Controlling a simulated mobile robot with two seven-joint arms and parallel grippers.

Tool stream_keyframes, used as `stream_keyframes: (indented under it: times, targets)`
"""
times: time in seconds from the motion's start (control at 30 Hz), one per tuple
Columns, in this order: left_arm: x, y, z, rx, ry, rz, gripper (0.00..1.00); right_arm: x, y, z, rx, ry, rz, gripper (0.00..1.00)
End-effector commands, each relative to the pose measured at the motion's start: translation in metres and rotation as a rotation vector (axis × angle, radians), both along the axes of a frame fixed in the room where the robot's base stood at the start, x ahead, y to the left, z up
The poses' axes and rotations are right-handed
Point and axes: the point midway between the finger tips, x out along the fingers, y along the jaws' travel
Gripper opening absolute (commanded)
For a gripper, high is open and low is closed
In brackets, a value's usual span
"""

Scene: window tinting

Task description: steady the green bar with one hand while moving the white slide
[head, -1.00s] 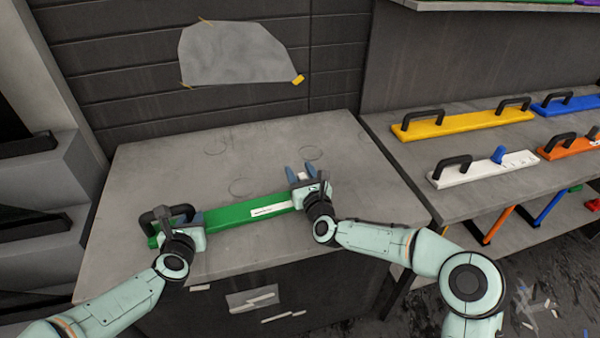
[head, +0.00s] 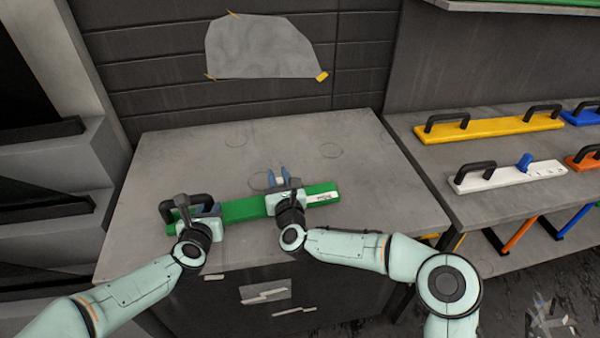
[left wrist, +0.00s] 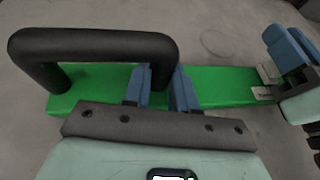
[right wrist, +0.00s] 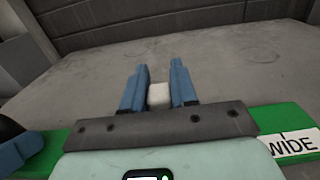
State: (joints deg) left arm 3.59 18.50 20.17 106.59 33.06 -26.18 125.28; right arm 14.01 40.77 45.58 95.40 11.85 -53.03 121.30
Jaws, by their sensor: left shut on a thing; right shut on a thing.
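The green bar (head: 243,209) lies on the grey worktop with a black handle (head: 178,205) at its left end. My left gripper (head: 207,210) is at the bar's left part; the left wrist view shows its blue fingers on either side of the handle's right leg (left wrist: 163,68), shut on it. My right gripper (head: 278,175) is over the bar right of its middle. Its fingers are shut on the small white slide (right wrist: 159,95), seen between them in the right wrist view. A white label (right wrist: 290,145) reading "WIDE" is on the bar right of this gripper.
The grey worktop (head: 180,150) is clear behind the bar. A shelf at the right holds a yellow bar (head: 490,128), a white bar (head: 508,177) with a blue knob, and others. A grey sheet (head: 262,50) is taped to the back wall.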

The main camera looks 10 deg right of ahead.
Motion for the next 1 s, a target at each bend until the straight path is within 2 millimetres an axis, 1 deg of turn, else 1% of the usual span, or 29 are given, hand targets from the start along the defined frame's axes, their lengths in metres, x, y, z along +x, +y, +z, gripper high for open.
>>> stream_keyframes:
  times: [0.03, 0.07, 0.37, 0.4, 0.43, 0.77, 0.87, 1.0]
  targets:
    - [-0.001, -0.006, 0.003, -0.004, -0.005, -0.011, 0.00, -0.001, 0.008, 0.000, 0.003, 0.001, 0.010, 0.00]
    - [-0.001, -0.006, 0.003, -0.004, -0.005, -0.011, 0.00, -0.001, 0.010, 0.000, 0.002, 0.001, 0.009, 0.00]
    - [-0.001, -0.006, 0.003, -0.004, -0.005, -0.013, 0.00, -0.001, 0.010, 0.000, 0.001, 0.002, 0.008, 0.00]
    - [-0.001, -0.006, 0.003, -0.004, -0.005, -0.013, 0.00, -0.001, 0.010, 0.000, 0.001, 0.002, 0.008, 0.40]
    - [-0.001, -0.006, 0.003, -0.003, -0.005, -0.012, 0.00, -0.001, 0.009, 0.000, 0.001, 0.002, 0.007, 0.49]
    - [0.000, -0.003, 0.003, -0.003, -0.006, -0.005, 0.00, -0.002, 0.007, 0.000, 0.000, 0.001, 0.003, 0.49]
    - [0.000, -0.002, 0.003, -0.003, -0.006, -0.003, 0.00, -0.009, 0.007, 0.001, 0.000, 0.000, 0.003, 0.49]
    - [0.000, -0.002, 0.003, -0.003, -0.006, -0.002, 0.00, -0.028, 0.005, 0.000, -0.003, 0.001, 0.004, 0.49]
